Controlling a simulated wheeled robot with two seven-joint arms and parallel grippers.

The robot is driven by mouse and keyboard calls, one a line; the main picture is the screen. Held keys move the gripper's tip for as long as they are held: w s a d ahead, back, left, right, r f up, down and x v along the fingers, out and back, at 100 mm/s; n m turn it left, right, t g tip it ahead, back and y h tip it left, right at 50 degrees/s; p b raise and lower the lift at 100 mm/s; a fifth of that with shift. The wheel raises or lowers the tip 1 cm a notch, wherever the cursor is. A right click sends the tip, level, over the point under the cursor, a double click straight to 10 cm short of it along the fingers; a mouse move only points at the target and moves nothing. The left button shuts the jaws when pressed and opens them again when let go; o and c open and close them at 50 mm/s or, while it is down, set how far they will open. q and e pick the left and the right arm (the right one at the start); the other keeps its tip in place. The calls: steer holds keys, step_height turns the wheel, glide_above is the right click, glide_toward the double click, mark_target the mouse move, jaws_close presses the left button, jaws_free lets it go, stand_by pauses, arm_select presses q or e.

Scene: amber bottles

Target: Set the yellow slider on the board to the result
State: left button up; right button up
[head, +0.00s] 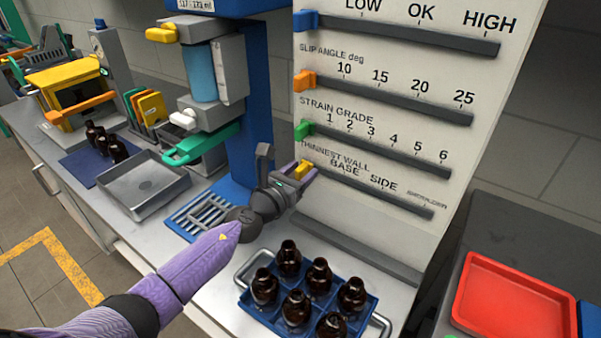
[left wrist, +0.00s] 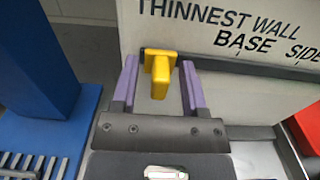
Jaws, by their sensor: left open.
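The white board (head: 400,110) stands upright with four dark slots under printed scales. The yellow slider (head: 303,168) sits at the left end of the lowest slot, labelled THINNEST WALL, left of the word BASE. My left gripper (head: 296,174) is at this slider. In the left wrist view, the yellow slider (left wrist: 160,73) stands between the two purple fingers of my left gripper (left wrist: 160,85), which are open with a gap on each side. The blue, orange (head: 304,81) and green (head: 302,130) sliders are at the left ends of their slots. My right gripper is not in view.
A blue crate (head: 369,297) of amber bottles stands below the board. A red tray (head: 515,300) is at the right. A blue machine column (head: 250,110) stands close left of the board. A grey tray (head: 143,185) and several bottles are farther left.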

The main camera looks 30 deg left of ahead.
arm_select(q)
steer(key=shift+c, duration=0.3)
jaws_close()
stand_by(1.2)
